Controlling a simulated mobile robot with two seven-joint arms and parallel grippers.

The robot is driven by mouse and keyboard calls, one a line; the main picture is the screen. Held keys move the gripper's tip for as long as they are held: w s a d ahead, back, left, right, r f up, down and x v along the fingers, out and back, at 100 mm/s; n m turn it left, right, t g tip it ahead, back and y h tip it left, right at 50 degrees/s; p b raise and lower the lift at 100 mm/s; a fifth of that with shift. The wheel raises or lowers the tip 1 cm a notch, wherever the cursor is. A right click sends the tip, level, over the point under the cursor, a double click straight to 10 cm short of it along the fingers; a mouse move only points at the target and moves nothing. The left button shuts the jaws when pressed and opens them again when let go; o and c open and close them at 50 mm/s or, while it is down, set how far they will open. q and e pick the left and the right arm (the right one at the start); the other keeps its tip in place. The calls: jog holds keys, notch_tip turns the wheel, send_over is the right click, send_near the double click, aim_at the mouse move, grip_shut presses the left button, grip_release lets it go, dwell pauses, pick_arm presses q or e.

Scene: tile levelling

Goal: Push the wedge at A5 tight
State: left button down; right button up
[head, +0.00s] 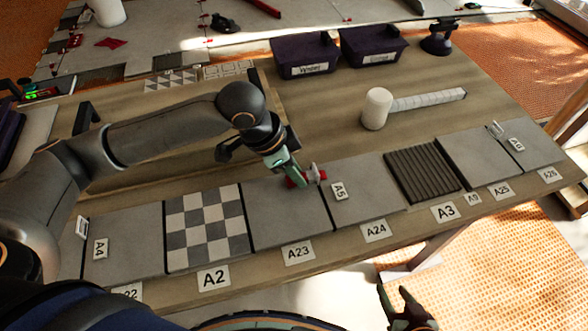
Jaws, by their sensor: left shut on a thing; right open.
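The red wedge (293,182) is at A5, on the joint between two grey tiles, next to a small white clip (313,172). The A5 label (339,190) lies on the tile just right of it. My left gripper (299,177) reaches down from the upper left and is shut on the wedge. Its fingers hide part of the wedge, so how deep it sits in the clip cannot be told. My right gripper (405,312) is open and empty at the bottom edge, below the front edge of the table.
A row of tiles runs along the table front, with a checkered tile (207,225) and a ribbed dark tile (424,175). A white mallet (376,108) lies behind the row. Two dark bins (305,55) (372,45) stand at the back. The wooden tabletop between is mostly clear.

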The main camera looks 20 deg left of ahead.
pick_arm(q)
jog(key=shift+w+d+p, duration=0.3)
jog(key=shift+d, duration=0.25)
dwell(0.8)
jog(key=c, duration=0.6)
grip_release()
jog(key=shift+r, duration=0.1)
jog(key=p+v, duration=0.3)
jog(key=v, duration=0.9)
jog(key=shift+a+r, duration=0.1)
jog(key=shift+a, duration=0.05)
jog(key=shift+s, duration=0.1)
